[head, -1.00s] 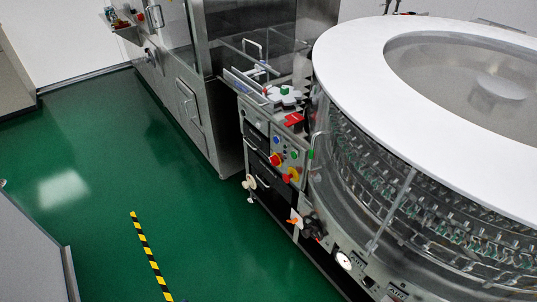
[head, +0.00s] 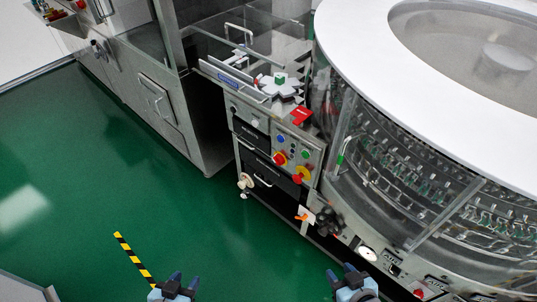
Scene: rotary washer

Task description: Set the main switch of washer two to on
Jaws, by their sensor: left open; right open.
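The washer with the round white top (head: 350,30) stands at the right. Its control panel (head: 310,153) faces the green floor. A red and yellow rotary knob (head: 298,177), which looks like the main switch, sits low on the panel; its set position is too small to read. A red button on yellow (head: 280,158) is up and left of it. My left gripper (head: 175,279) and my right gripper (head: 350,270) are at the bottom edge, both open and empty, well apart from the panel.
Blue and green buttons (head: 280,140) sit above the knob. A black handwheel (head: 328,220) and orange lever (head: 301,217) stick out lower down. A steel cabinet (head: 150,80) stands at the left. Green floor (head: 170,220) with a striped tape (head: 133,256) is free in front.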

